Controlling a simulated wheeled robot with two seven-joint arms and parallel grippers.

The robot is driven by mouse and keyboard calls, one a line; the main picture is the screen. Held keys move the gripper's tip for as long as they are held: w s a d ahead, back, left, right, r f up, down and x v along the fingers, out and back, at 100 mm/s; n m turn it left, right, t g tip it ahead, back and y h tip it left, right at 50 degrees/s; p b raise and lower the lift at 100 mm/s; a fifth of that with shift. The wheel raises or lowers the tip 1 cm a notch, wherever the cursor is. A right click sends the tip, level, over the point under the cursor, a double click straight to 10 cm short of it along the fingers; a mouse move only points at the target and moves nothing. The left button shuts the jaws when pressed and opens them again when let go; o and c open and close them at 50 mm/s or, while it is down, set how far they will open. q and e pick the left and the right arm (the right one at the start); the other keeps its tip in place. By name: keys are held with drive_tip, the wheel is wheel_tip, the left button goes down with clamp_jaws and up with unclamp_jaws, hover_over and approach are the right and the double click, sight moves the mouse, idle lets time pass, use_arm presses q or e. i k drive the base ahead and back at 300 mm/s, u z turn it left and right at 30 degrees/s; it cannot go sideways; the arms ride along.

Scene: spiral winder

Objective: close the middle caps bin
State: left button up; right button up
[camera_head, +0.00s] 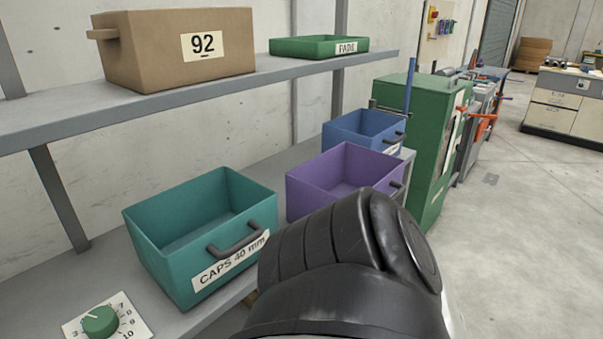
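Three open-topped bins stand in a row on the lower shelf. The middle one is the purple bin (310,200). It sticks out further to the front than its neighbours. Its inside looks empty, and one end of its dark handle (397,184) shows at the right. A thick black part of my own arm covers most of its front, including any label. The teal bin (165,255), labelled CAPS 40 mm, stands nearer on the left. The blue bin (350,138) stands behind on the right, its label partly hidden. Neither of my grippers shows.
The upper shelf (130,106) holds a brown box (150,55) marked 92 and a green tray (318,47). A green dial (101,320) lies at the lower left. A green cabinet (408,110) stands beyond the bins. The floor at the right is clear.

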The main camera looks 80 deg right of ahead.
sight(344, 168)
drive_tip(key=z, duration=2.65)
drive_tip(key=k, duration=1.05)
drive_tip(key=z, duration=0.85)
drive_tip(key=i, duration=1.1)
drive_tip(key=u, duration=0.45)
drive_tip(key=i, duration=0.9)
drive_tip(key=u, duration=0.8)
